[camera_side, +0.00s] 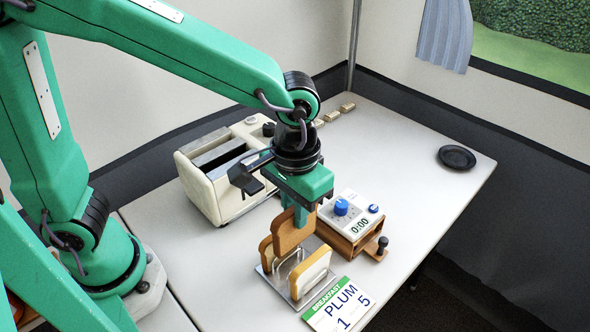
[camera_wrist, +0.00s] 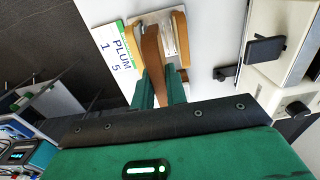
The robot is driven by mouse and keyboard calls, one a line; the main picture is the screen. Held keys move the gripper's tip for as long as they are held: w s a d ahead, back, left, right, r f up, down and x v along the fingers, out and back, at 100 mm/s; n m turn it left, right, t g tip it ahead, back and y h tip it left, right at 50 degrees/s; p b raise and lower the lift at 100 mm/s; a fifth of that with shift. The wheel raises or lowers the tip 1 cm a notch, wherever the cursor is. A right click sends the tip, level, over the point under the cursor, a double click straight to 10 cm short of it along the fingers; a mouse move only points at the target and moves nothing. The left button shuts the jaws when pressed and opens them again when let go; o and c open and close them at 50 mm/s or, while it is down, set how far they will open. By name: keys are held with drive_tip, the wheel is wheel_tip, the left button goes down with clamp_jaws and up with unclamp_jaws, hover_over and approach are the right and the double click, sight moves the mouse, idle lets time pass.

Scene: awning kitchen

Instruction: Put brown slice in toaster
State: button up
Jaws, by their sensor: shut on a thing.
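My gripper (camera_side: 300,215) points down over the metal rack (camera_side: 268,268) and is shut on the brown slice (camera_side: 287,235). The brown slice is upright and stands higher than the two slices beside it; I cannot tell whether its lower edge is clear of the rack. In the wrist view the brown slice (camera_wrist: 153,55) runs between my fingertips (camera_wrist: 162,88), with a slice on each side. The cream toaster (camera_side: 205,205) stands behind and left of the rack, its long dark slots facing up. My arm hides part of its right end.
A pale slice (camera_side: 313,272) and a tan-crusted slice (camera_side: 266,252) stand in the rack. A timer box with a blue knob (camera_side: 345,215) sits right of it. A PLUM card (camera_side: 340,306) lies in front. A black dish (camera_side: 457,157) is far right; the table between is clear.

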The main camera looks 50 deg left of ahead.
drive_tip(key=w+a+r, duration=0.1)
drive_tip(key=a+r, duration=0.3)
drive_tip(key=a, duration=0.8)
drive_tip(key=w+a+r, duration=0.1)
drive_tip(key=a+r, duration=0.3)
drive_tip(key=a, duration=0.8)
drive_tip(key=shift+w+r, duration=0.25)
drive_tip(key=shift+r, duration=0.15)
drive_tip(key=shift+f, duration=0.25)
drive_tip(key=shift+f, duration=4.15)
drive_tip(key=o, duration=1.1)
